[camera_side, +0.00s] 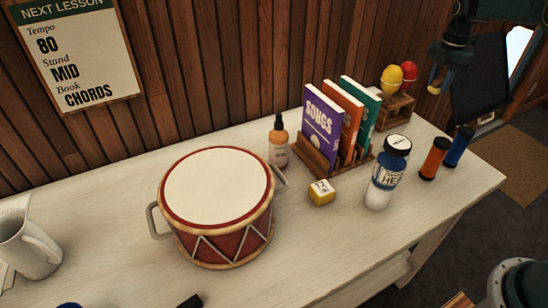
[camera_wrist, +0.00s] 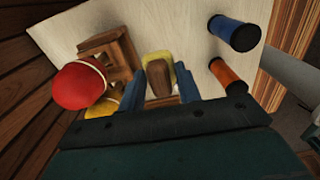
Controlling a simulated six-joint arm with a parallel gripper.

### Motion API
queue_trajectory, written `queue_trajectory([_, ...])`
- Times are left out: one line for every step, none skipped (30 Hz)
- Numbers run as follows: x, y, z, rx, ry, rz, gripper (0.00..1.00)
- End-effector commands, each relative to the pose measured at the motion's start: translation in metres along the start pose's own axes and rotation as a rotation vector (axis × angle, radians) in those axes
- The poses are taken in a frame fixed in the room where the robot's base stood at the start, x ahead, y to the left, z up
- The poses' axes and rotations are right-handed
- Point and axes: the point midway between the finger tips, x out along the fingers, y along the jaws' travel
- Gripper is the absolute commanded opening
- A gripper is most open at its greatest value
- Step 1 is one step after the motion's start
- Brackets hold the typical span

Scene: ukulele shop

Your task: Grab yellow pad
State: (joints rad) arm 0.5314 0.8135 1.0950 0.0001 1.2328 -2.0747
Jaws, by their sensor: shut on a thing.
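My gripper (camera_side: 437,77) is at the upper right in the side view, raised above the table's far right end. In the wrist view its two blue fingers (camera_wrist: 160,84) are closed on a yellow pad (camera_wrist: 158,56) with a brown grip on it. In the side view only a small yellow edge of the pad (camera_side: 433,90) shows below the fingers. The pad appears clear of the tabletop.
A wooden rack (camera_side: 396,110) with red and yellow maracas (camera_side: 408,71) stands close by. Orange (camera_side: 434,158) and blue (camera_side: 458,145) cylinders, a blue-labelled jar (camera_side: 387,172), books (camera_side: 322,120), a yellow block (camera_side: 321,193) and a drum (camera_side: 218,190) stand on the table.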

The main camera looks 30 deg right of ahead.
Motion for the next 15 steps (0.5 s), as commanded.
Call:
queue_trajectory([-0.007, 0.000, 0.000, 0.000, -0.001, 0.002, 0.12])
queue_trajectory([-0.011, 0.001, 0.000, 0.000, -0.001, 0.002, 0.12])
queue_trajectory([-0.015, 0.001, 0.000, 0.000, -0.001, 0.002, 0.12])
queue_trajectory([-0.017, 0.000, 0.000, 0.000, -0.001, 0.001, 0.12])
queue_trajectory([-0.019, 0.000, 0.000, 0.000, -0.001, 0.001, 0.12])
queue_trajectory([-0.021, 0.000, 0.000, 0.000, -0.001, 0.001, 0.12])
queue_trajectory([-0.023, 0.000, 0.000, 0.000, 0.000, 0.001, 0.12])
queue_trajectory([-0.024, 0.000, 0.000, 0.000, 0.000, 0.000, 0.12])
queue_trajectory([-0.025, 0.000, 0.000, 0.000, 0.000, 0.000, 0.12])
queue_trajectory([-0.025, 0.000, 0.000, 0.000, 0.000, 0.000, 0.12])
queue_trajectory([-0.026, 0.000, 0.000, 0.000, 0.000, 0.000, 0.12])
queue_trajectory([-0.026, 0.000, 0.000, 0.000, 0.000, 0.000, 0.12])
queue_trajectory([-0.026, 0.000, 0.000, 0.000, 0.000, 0.000, 0.12])
queue_trajectory([-0.026, 0.000, 0.000, 0.000, 0.000, 0.000, 0.12])
queue_trajectory([-0.026, 0.000, 0.000, 0.000, 0.000, 0.000, 0.12])
